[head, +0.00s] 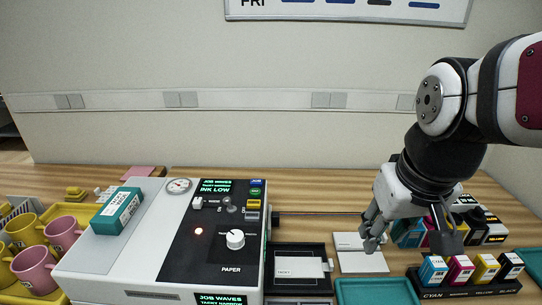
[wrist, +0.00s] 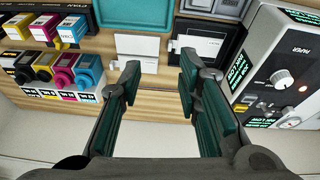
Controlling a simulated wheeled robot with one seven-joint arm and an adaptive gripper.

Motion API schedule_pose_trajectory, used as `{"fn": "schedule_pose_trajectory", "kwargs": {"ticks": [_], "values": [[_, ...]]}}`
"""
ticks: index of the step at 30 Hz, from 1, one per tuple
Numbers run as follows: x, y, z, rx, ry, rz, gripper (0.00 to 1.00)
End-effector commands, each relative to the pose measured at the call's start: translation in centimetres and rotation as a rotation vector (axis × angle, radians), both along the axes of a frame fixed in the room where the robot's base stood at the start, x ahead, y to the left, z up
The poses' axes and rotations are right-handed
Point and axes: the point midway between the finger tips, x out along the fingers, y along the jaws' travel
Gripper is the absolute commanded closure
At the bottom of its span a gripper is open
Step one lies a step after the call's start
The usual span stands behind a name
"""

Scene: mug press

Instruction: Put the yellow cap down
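My gripper (head: 374,238) hangs above the table at the right, over the white pad and near the ink cartridges. In the wrist view its two dark green finger pads (wrist: 160,88) stand wide apart with only table between them. I cannot pick out the yellow cap for certain. A small yellow piece (wrist: 57,45) shows beside the cyan cartridge (wrist: 72,28) in the wrist view, too small to tell if it is a cap. A yellow cartridge (head: 485,268) stands in the front row in the head view.
The press (head: 105,250) stands left of my gripper, with a black card tray (head: 300,290) beside it. A white pad (head: 362,262) lies below my gripper. A teal tray (head: 378,291) is in front. More cartridges (head: 408,232) stand behind. Mugs (head: 34,266) are far left.

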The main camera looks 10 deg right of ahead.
Motion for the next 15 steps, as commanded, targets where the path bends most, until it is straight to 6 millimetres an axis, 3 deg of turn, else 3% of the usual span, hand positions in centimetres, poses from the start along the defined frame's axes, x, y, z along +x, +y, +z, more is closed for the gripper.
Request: {"fn": "schedule_pose_trajectory", "kwargs": {"ticks": [1, 6, 10, 15], "values": [[-1.3, 1.5, 0.5, 0.005, -0.005, 0.040, 0.69], [-5.0, 4.2, 1.0, 0.031, 0.006, 0.116, 0.69], [-6.5, 4.9, 1.1, 0.042, 0.012, 0.144, 0.69], [-7.0, 5.1, 1.0, 0.047, 0.018, 0.150, 0.69]]}}
